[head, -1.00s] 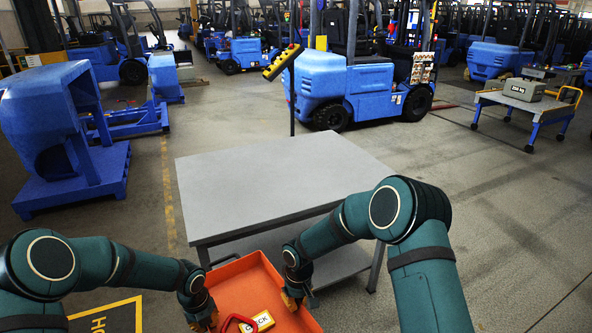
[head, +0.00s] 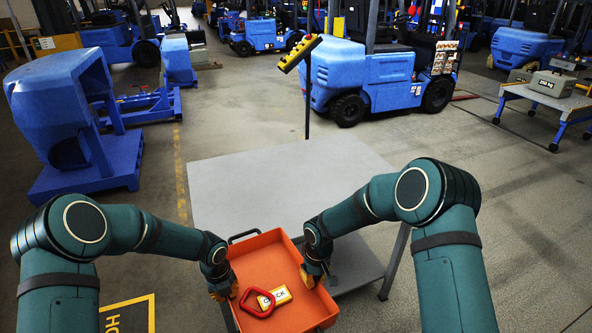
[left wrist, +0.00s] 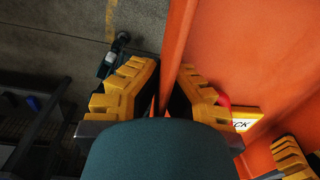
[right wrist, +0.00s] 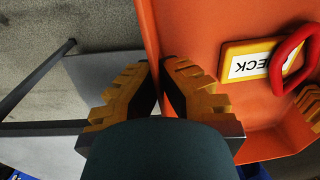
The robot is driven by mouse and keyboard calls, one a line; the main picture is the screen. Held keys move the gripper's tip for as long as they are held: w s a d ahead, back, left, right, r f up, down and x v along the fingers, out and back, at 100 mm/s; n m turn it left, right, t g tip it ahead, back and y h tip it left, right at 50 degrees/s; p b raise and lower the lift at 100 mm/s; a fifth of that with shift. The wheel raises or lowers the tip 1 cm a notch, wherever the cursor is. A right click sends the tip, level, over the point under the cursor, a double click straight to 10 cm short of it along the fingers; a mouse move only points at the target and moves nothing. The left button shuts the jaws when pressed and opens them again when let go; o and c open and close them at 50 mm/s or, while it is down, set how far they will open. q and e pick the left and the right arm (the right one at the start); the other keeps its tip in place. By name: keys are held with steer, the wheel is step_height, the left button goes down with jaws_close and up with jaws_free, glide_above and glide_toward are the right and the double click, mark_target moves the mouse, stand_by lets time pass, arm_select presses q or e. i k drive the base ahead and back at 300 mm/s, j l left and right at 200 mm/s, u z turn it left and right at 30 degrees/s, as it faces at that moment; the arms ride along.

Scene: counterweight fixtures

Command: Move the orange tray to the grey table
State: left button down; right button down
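The orange tray (head: 258,262) is in front of me in the head view, between my two arms. Its far end hides part of the front edge of the grey table (head: 245,187); I cannot tell its height above the tabletop. A red ring-shaped handle (head: 257,303) and a yellow-framed CHECK card (head: 281,295) lie in the tray. My left gripper (left wrist: 165,80) is shut on the tray's left wall, with one finger on each side. My right gripper (right wrist: 159,76) is shut on the right wall in the same way.
The tabletop is bare. A post with a yellow button box (head: 300,53) stands behind the table. A blue forklift (head: 375,80) is behind it, a blue counterweight casting (head: 65,110) at left, and a cart (head: 550,103) at right. Floor is free around the table.

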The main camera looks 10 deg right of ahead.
mark_target(265, 202)
steer(key=i, duration=1.55)
